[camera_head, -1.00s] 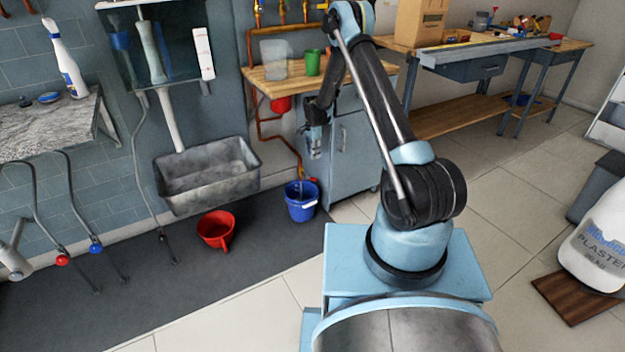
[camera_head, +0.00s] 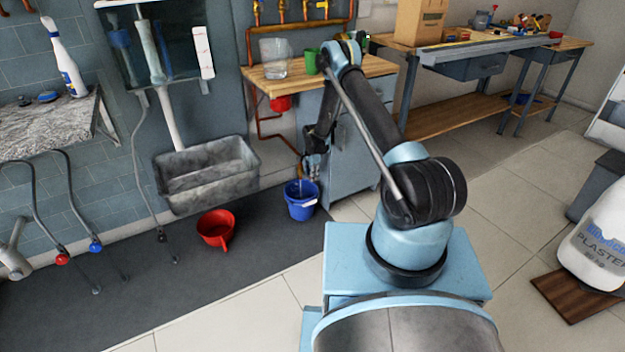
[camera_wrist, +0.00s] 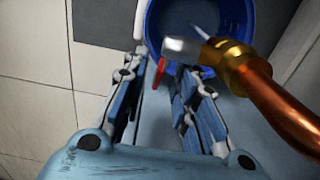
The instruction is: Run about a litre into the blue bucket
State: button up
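The blue bucket (camera_head: 301,207) stands on the floor at the edge of the dark mat, below a copper pipe with a tap. In the wrist view the bucket (camera_wrist: 160,22) lies under the brass tap (camera_wrist: 235,65) and its pale spout end. A thin pale streak, apparently water, runs from the spout into the bucket. The tap's red lever (camera_wrist: 159,73) shows between my finger ends, nearer the left finger. My gripper (camera_wrist: 160,90) is open, its fingers apart. In the head view my gripper (camera_head: 311,163) is just above the bucket. The water level is unclear.
A grey cabinet (camera_head: 352,150) is close right of my gripper. A clear jug (camera_head: 274,58) and green cup (camera_head: 311,61) stand on the wooden counter.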

jog(key=shift+f, duration=0.75)
grip_shut()
